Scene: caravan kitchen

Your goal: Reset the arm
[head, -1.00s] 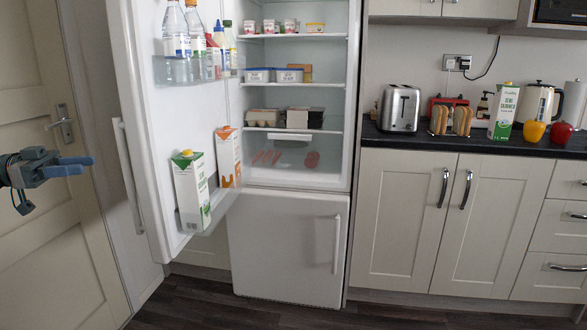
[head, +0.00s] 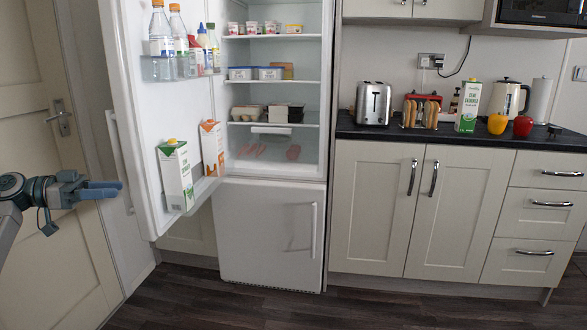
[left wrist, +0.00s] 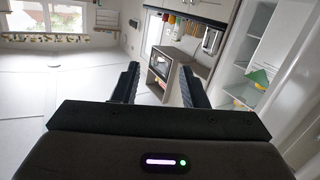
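My left gripper (head: 104,190) is at the left of the head view, in front of the beige door and left of the open fridge door. Its bluish fingers point right. In the left wrist view, the two dark fingers (left wrist: 160,84) stand apart with nothing between them. The gripper is open, empty and touches nothing that I can see. My right gripper and arm are in neither view.
The fridge door (head: 135,120) stands wide open beside my left gripper, with bottles and cartons on its shelves. The fridge (head: 268,235) holds food. A counter (head: 400,133) at the right bears a toaster (head: 373,103), a carton and a kettle. The floor (head: 300,310) in front looks clear.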

